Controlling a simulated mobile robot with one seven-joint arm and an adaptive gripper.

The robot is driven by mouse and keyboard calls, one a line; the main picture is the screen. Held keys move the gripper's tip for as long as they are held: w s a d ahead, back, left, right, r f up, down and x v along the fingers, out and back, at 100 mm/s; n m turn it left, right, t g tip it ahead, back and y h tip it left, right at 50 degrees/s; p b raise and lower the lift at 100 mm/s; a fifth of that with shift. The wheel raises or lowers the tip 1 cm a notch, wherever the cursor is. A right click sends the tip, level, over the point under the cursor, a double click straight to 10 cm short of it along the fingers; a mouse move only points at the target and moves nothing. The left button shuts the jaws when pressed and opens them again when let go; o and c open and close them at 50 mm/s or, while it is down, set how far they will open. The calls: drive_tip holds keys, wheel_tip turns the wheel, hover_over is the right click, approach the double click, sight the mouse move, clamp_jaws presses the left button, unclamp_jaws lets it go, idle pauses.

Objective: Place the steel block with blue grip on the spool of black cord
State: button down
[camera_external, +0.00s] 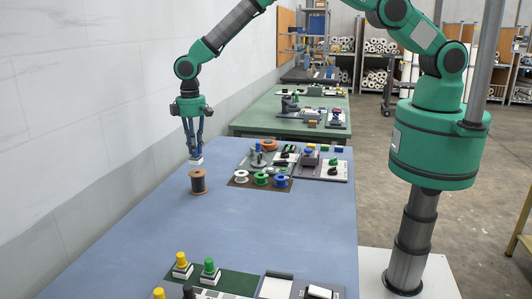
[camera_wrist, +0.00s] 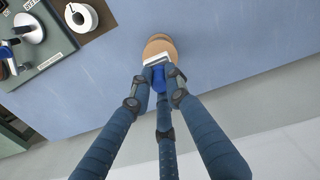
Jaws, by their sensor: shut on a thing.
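The spool of black cord (camera_external: 198,184) stands upright on the blue table, with brown flanges and dark cord between them. My gripper (camera_external: 195,149) is shut on the blue grip of the steel block (camera_external: 196,160) and holds it with the pale block underneath. In the external view the block hangs just above the spool's top, with a small gap. In the wrist view the block (camera_wrist: 155,60) covers part of the spool's tan top flange (camera_wrist: 160,44), and my fingers (camera_wrist: 158,78) close around the blue grip. The cord is hidden there.
Right of the spool, a brown mat (camera_external: 240,179) carries white, green and blue spools. Grey boards with tools lie behind it. Yellow and green gripped blocks (camera_external: 209,270) stand at the front. The table's middle is clear; a wall runs along the left.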

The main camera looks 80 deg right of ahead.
drive_tip(key=shift+f, duration=0.15)
drive_tip(key=shift+f+p, duration=0.45)
drive_tip(key=shift+f, duration=1.15)
drive_tip(key=shift+f, duration=0.1)
drive_tip(key=c, duration=1.7)
unclamp_jaws()
drive_tip(key=shift+o, duration=0.2)
wheel_tip(320, 180, up, 12)
drive_tip(key=shift+r+b, duration=0.1)
drive_tip(key=shift+b, duration=0.95)
